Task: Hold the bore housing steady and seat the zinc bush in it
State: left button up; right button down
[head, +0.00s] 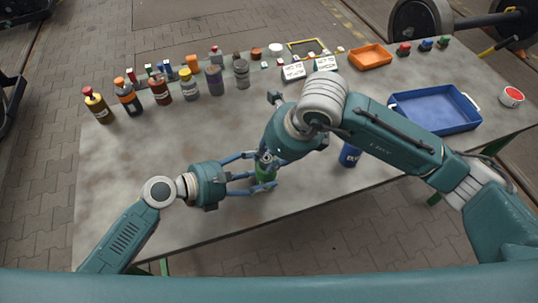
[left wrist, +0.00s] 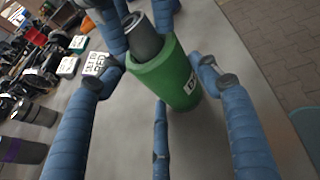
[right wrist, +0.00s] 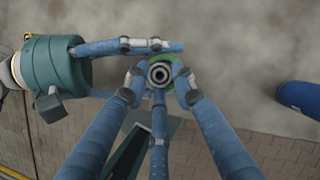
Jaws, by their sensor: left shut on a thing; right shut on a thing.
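The green bore housing (head: 264,173) stands near the table's front edge, between the fingers of my left gripper (head: 267,178), which is shut on it. It shows larger, with a white label, in the left wrist view (left wrist: 172,78). The grey zinc bush (left wrist: 142,38) stands at the housing's mouth, its lower end hidden by the rim. From above, the bush (right wrist: 159,74) is a dark ring inside the green outline. My right gripper (right wrist: 159,88) is shut on the bush from above. How deep the bush sits cannot be told.
A blue cylinder (head: 349,155) stands right of the housing, under my right arm. A blue tray (head: 435,121) and an orange tray (head: 370,62) lie at the right. Several bottles (head: 160,92) line the back left. The table's left middle is clear.

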jog(key=shift+f, duration=0.15)
jog(key=c, duration=1.4)
grip_release()
jog(key=shift+c, duration=0.2)
jog(key=shift+r, duration=0.45)
jog(key=v, duration=1.1)
jog(key=shift+r, duration=0.2)
jog(key=shift+s+d, duration=0.1)
jog(key=shift+s, duration=0.05)
